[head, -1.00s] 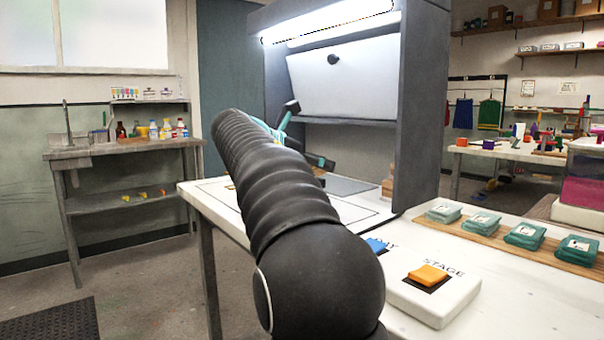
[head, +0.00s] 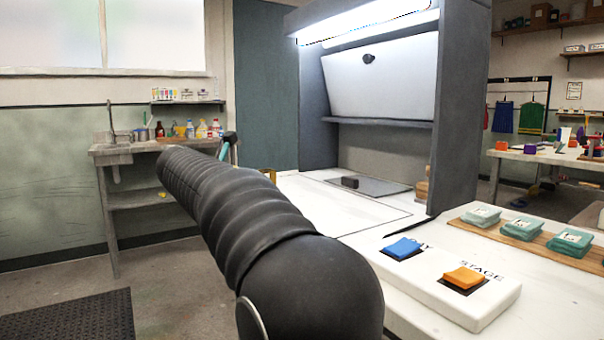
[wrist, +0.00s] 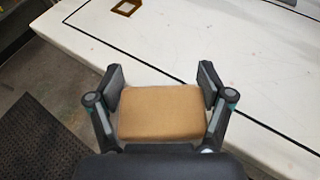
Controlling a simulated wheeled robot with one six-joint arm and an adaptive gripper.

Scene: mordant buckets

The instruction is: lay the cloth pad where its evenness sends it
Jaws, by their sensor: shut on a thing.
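The cloth pad (wrist: 160,112) is a tan, flat, rounded rectangle in the wrist view. My gripper (wrist: 161,84) is shut on it, one finger at each short side. The pad is held over the table's edge, partly above the floor. In the head view my arm hides the pad and most of the gripper; only a dark and teal bit of the gripper (head: 228,146) shows.
A small tan frame (wrist: 127,7) lies on the white table (wrist: 200,60). Teal pads (head: 523,227) sit on a wooden board at the right. A sink bench (head: 125,150) stands at the left.

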